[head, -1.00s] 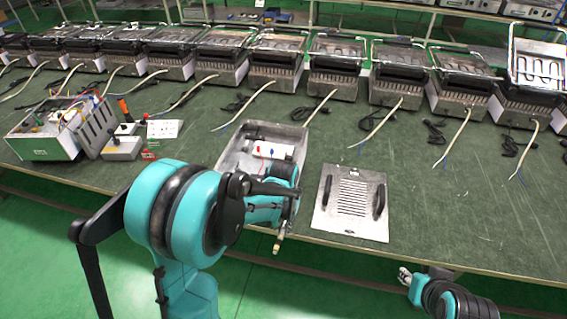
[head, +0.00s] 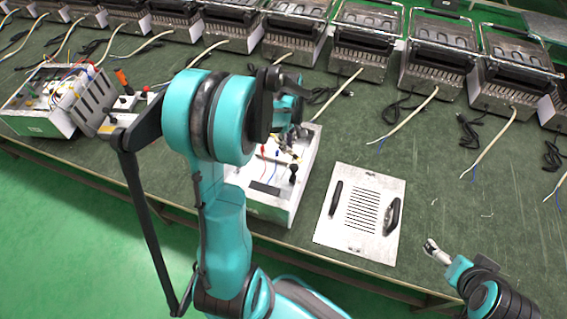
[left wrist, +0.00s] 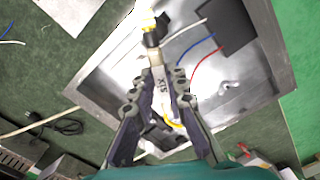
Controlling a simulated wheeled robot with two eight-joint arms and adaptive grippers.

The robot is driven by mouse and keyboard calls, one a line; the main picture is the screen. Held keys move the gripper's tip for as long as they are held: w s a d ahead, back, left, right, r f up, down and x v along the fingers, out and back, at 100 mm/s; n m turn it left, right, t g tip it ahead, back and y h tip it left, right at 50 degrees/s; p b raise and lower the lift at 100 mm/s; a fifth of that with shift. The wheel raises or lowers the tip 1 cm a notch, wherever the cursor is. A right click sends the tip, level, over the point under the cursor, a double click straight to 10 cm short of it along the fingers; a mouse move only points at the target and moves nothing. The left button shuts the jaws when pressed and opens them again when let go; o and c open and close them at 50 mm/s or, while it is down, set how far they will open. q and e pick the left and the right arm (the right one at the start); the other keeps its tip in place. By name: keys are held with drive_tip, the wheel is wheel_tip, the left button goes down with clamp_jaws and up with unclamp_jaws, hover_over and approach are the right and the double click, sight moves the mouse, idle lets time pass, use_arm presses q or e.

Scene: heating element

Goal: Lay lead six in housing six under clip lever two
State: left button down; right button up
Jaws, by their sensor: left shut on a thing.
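Housing six, taken to be the open metal box (head: 306,165), is at the table's near edge, and its tray-like inside fills much of the left wrist view (left wrist: 265,82). Inside are blue and red wires and a black block (left wrist: 222,30). My left gripper (left wrist: 167,80) is shut on a slim pale labelled piece (left wrist: 159,83) with a dark collar and yellow end, above the housing; I cannot tell whether it is the lead. My right gripper (head: 432,246) is apart, at lower right.
A slotted metal cover (head: 362,215) with two black handles lies right of the housing. An opened test box (head: 45,112) stands at the left. Several heater units with cream leads (head: 345,88) line the back.

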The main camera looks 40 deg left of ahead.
use_arm(q)
drive_tip(key=s+a+r+n+p, duration=0.1)
drive_tip(key=s+a+r+n, duration=0.15)
drive_tip(key=a+n, duration=0.3)
drive_tip(key=b, duration=0.5)
hover_over(280, 169)
drive_tip(key=s+a, duration=0.1)
drive_tip(key=a, duration=0.3)
wheel_tip(280, 169, down, 13)
drive_tip(key=shift+r, duration=0.2)
drive_tip(key=shift+f, duration=0.35)
drive_tip(key=d, duration=0.1)
drive_tip(key=d+b, duration=0.1)
drive_tip(key=w+d+f, duration=0.1)
drive_tip(key=d, duration=0.1)
drive_tip(key=shift+b, duration=0.35)
drive_tip(key=shift+f, duration=0.1)
drive_tip(key=shift+a, duration=0.15)
drive_tip(key=shift+f, duration=0.15)
drive_tip(key=c, duration=1.5)
unclamp_jaws()
